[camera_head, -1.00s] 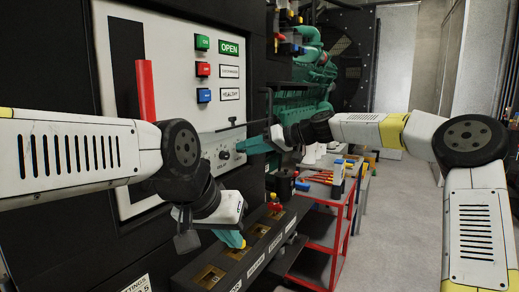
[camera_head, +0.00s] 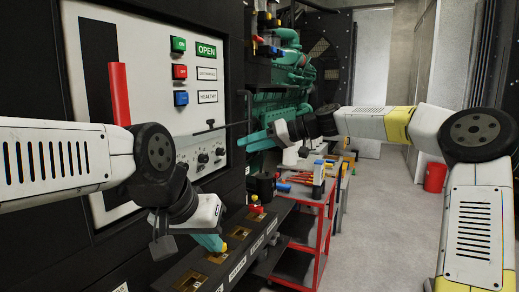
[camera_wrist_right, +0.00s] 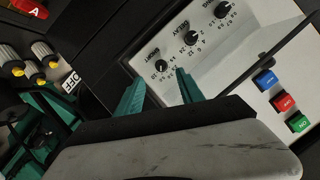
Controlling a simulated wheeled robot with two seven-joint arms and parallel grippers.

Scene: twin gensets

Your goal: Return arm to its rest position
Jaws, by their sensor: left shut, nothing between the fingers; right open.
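My right gripper (camera_head: 255,139) has teal fingers and is open and empty. It is beside the panel's lower right corner, to the right of the knobs. In the right wrist view its two fingers (camera_wrist_right: 160,78) stand apart, in front of the black knobs (camera_wrist_right: 190,38). My left gripper (camera_head: 212,243) has its teal fingers shut, with nothing visible between them. It is low, over the black ledge with brass-coloured slots (camera_head: 212,259), close to a yellow part; I cannot tell if they touch.
The pale control panel (camera_head: 140,60) carries a red handle (camera_head: 119,92) and green, red and blue buttons. A red cart (camera_head: 323,225) with tools stands on the right of the ledge. A green engine (camera_head: 275,105) is behind. A red bucket (camera_head: 435,177) stands on the open grey floor.

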